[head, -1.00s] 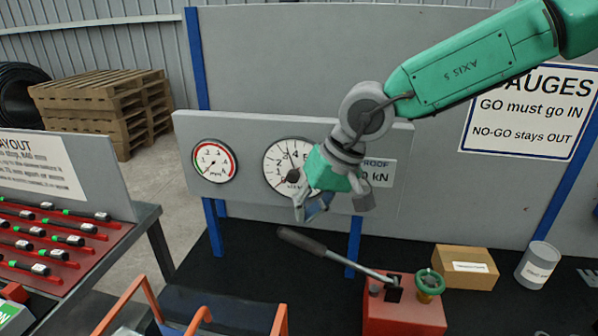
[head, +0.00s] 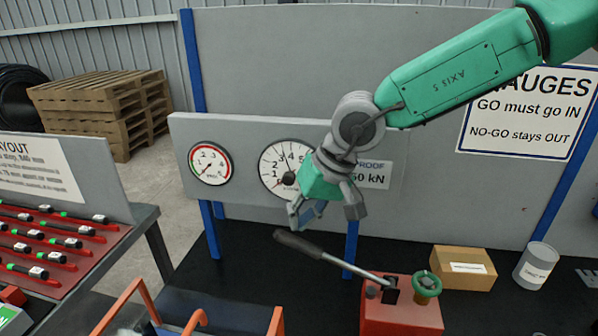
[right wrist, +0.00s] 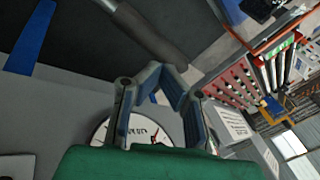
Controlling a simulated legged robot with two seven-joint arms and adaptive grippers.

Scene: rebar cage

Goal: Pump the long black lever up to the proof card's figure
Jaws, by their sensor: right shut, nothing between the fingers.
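The long lever has a black grip (head: 300,244) and a metal rod running down right to a red pump block (head: 402,312). It slants with its grip end raised. The proof card (head: 376,174) is on the grey panel, partly hidden by my right gripper; "50 kN" shows, with anything before it covered. The large white dial (head: 272,160) is left of the card, its right side covered; I cannot read its needle surely. My right gripper (head: 307,213) is shut and empty just above the grip, apart from it. In the right wrist view the grip (right wrist: 155,35) lies beyond the fingertips (right wrist: 174,76).
A smaller red-rimmed dial (head: 210,164) is at left. A green handwheel (head: 427,284) sits on the pump block, with a cardboard box (head: 463,268) and a grey can (head: 536,265) to its right. Orange rails (head: 135,290) stand in front at left.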

